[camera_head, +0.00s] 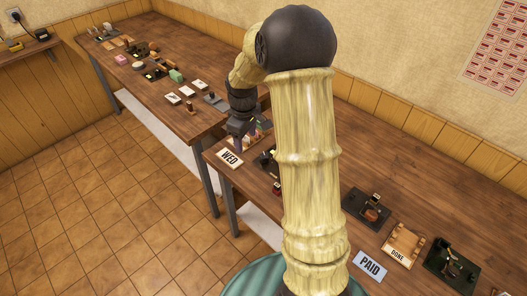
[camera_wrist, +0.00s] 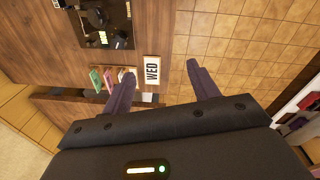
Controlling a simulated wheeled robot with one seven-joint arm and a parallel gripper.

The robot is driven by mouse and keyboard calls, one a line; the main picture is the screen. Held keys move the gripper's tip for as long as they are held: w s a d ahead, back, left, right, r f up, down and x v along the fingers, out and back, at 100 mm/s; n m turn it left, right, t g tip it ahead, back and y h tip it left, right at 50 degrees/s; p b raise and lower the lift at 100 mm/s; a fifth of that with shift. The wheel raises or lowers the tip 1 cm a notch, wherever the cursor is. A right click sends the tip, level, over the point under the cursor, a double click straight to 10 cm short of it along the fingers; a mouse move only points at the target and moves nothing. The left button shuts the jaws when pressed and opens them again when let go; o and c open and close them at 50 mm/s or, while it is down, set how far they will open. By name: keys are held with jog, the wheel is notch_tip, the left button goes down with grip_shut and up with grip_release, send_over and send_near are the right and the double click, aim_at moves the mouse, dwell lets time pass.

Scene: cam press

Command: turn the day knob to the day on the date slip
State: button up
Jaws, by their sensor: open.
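The date slip (camera_head: 230,158) is a white card reading WED at the left end of the near table. It also shows in the wrist view (camera_wrist: 152,64), beyond and between my fingers. My gripper (camera_head: 238,142) is open and empty above that table end, close to the slip in the head view. A black device on a dark plate (camera_wrist: 104,38) stands beside the slip. In the head view my arm covers most of that device. I cannot make out the day knob or its setting.
Small coloured blocks (camera_wrist: 107,78) stand near the slip. A blue PAID card (camera_head: 369,266), a wooden DONE tray (camera_head: 403,244) and dark devices (camera_head: 367,208) lie to the right. Another table (camera_head: 140,80) with many small items stands at the left. Tiled floor lies past the table edge.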

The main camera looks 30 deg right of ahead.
aim_at(264, 155)
jog(key=w+d+f+n+g+p, duration=0.1)
jog(key=w+d+f+n, duration=0.2)
jog(key=w+d, duration=0.5)
jog(key=shift+w+d+f+n+p, duration=0.15)
jog(key=shift+d+f+n+p, duration=0.25)
jog(key=shift+d, duration=0.7)
notch_tip(264, 155, down, 17)
jog(key=p, duration=0.4)
jog(key=shift+f, duration=0.15)
jog(key=c, duration=1)
